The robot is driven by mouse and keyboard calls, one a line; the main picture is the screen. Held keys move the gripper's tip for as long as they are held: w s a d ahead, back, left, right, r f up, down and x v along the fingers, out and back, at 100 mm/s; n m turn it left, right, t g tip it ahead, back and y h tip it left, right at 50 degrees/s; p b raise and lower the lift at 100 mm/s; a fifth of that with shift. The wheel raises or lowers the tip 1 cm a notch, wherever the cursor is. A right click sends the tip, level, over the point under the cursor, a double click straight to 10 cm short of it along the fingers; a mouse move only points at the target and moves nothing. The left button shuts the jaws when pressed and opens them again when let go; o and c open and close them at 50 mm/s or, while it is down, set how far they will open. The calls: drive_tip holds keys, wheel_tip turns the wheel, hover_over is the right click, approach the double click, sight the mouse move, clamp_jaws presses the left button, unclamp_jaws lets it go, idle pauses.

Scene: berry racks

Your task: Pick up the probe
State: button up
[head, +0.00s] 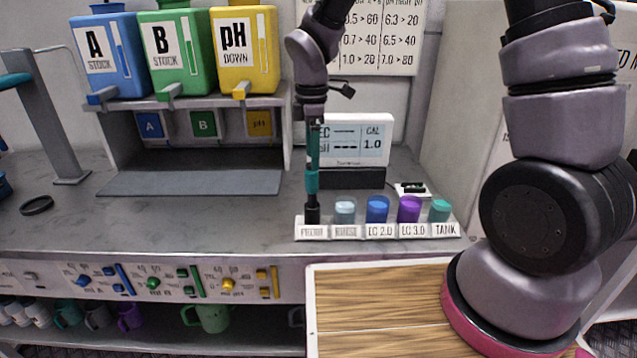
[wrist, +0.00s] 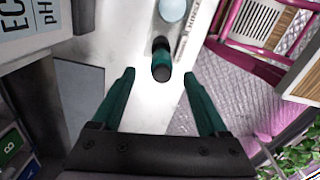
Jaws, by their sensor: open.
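The probe (head: 312,182) has a teal body and stands upright in a black holder at the left end of the labelled cup rack (head: 462,229). In the wrist view the probe (wrist: 160,59) shows end-on, teal with dark ends, just beyond the gap between my fingertips. My gripper (head: 314,162) points down above the probe. Its two teal fingers are spread and empty in the wrist view (wrist: 158,74). In the head view the fingers overlap, so the height left between the fingertips and probe is hard to tell.
Pale, blue, purple and teal cups stand right of the probe, including the blue cup (head: 377,209). A meter display (head: 362,138) stands behind. Blue, green and yellow stock containers sit on the shelf (head: 200,101).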

sight(312, 188)
wheel_tip(312, 188, down, 10)
drive_tip(key=shift+s+a+r, duration=0.1)
drive_tip(key=shift+s, duration=0.05)
clamp_jaws()
idle(0.4)
